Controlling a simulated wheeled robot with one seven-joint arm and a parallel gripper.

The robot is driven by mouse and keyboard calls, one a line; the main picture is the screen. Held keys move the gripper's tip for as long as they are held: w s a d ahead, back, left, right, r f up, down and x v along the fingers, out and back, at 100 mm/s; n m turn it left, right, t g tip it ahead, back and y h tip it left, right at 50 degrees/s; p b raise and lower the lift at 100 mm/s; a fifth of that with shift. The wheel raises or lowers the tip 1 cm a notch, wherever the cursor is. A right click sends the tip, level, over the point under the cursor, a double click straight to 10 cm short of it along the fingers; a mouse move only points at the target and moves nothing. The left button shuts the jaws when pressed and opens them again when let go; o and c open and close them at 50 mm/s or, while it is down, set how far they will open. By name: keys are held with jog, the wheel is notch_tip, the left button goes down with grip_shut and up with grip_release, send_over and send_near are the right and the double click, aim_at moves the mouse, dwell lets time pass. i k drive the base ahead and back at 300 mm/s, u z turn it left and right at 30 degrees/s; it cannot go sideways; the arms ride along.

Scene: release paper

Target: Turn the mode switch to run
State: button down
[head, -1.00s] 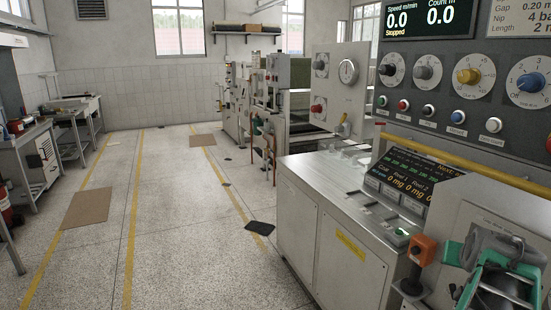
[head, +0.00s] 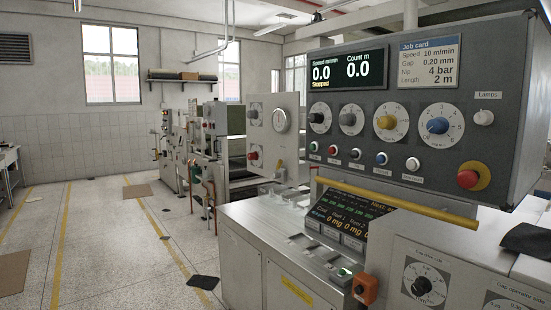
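The control panel (head: 400,115) stands at the right with four round dials in a row. From left they carry a black knob (head: 317,117), a grey knob (head: 348,118), a yellow knob (head: 387,122) and a blue knob (head: 438,125). Their small labels are too blurred to read, so I cannot tell which is the mode switch. The display (head: 347,72) above them reads speed 0.0, count 0.0 and "Stopped". My gripper is not in view.
Several push buttons (head: 381,158) sit below the dials. A red emergency button (head: 468,179) is at the right. A yellow bar (head: 400,202) runs in front of the panel. The left floor (head: 110,245) is mostly clear.

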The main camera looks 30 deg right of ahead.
aim_at(350, 119)
jog(key=z, duration=1.5)
jog(key=k, duration=0.5)
jog(key=u, duration=0.75)
jog(key=i, duration=1.2)
jog(key=u, duration=0.35)
